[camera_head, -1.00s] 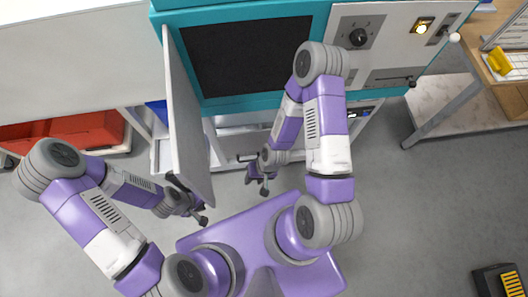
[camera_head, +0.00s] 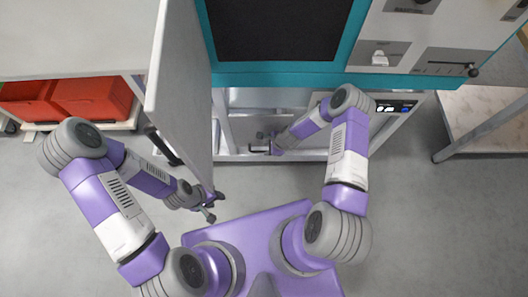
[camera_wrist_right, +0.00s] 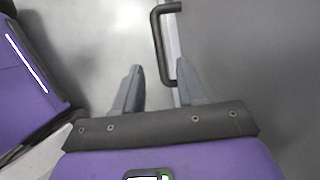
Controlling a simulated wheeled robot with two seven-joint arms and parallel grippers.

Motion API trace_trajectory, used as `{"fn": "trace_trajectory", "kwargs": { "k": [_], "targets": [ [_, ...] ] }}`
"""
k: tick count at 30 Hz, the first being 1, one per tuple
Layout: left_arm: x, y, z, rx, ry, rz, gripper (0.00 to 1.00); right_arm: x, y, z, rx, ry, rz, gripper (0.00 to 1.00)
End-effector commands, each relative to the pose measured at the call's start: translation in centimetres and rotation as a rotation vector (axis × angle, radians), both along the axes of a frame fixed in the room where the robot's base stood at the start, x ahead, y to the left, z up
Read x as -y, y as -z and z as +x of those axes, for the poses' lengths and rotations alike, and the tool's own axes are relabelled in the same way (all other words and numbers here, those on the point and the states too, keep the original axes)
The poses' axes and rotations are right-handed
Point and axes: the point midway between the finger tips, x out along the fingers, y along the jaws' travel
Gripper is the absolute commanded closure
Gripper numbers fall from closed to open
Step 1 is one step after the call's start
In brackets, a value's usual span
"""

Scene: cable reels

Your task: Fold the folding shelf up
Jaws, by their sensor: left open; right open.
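A pale narrow edge (camera_head: 320,157) crosses the front below the teal machine, with a small black handle (camera_head: 258,151). It appears to be the folding shelf seen edge-on, its face hidden from above. In the right wrist view a grey panel (camera_wrist_right: 255,70) fills the right side, with a black bar handle (camera_wrist_right: 157,38) at its edge. My right gripper (camera_wrist_right: 160,82) is open; the handle's near end lies between its fingertips, closer to the right finger. It also shows in the head view (camera_head: 266,142). My left gripper (camera_head: 209,208) is open and empty, beside the door's lower end.
An open grey door panel (camera_head: 183,85) with a black handle (camera_head: 163,147) stands at the left, close to my left arm. Red bins (camera_head: 90,97) are at the far left. A table (camera_head: 485,110) is at the right. Floor is clear at the lower right.

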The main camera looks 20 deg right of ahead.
Motion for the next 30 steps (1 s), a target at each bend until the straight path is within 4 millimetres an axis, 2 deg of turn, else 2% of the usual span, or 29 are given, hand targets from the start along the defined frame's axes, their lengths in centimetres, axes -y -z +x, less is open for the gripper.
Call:
{"fn": "trace_trajectory", "kwargs": {
  "k": [1, 3, 9, 20, 23, 28, 30],
  "targets": [
    [0.0, 0.7, 0.0, 0.0, 0.0, 0.0, 0.57, -0.4, 1.2, 0.2, -0.001, -0.003, 0.0, 0.6],
    [0.0, 1.2, 0.0, 0.0, 0.0, 0.0, 0.57, -0.7, 2.2, 0.5, 0.0, -0.003, -0.002, 0.6],
    [0.0, 2.2, 0.0, 0.0, 0.0, 0.0, 0.57, -1.5, 4.4, 1.2, 0.001, -0.003, -0.002, 0.6],
    [0.0, 2.3, 0.0, 0.0, 0.0, 0.0, 0.57, -1.7, 4.8, 1.5, 0.001, -0.004, -0.002, 0.6],
    [0.0, 2.3, 0.0, 0.0, 0.0, 0.0, 0.57, -1.7, 4.8, 1.4, 0.001, -0.004, -0.002, 0.72],
    [0.0, 2.3, 0.0, 0.0, 0.0, 0.0, 0.57, -1.7, 4.8, 1.4, 0.001, -0.004, -0.002, 0.98],
    [0.0, 2.3, 0.0, 0.0, 0.0, 0.0, 0.57, -1.7, 4.8, 1.5, 0.001, -0.004, -0.002, 1.0]
  ]
}}
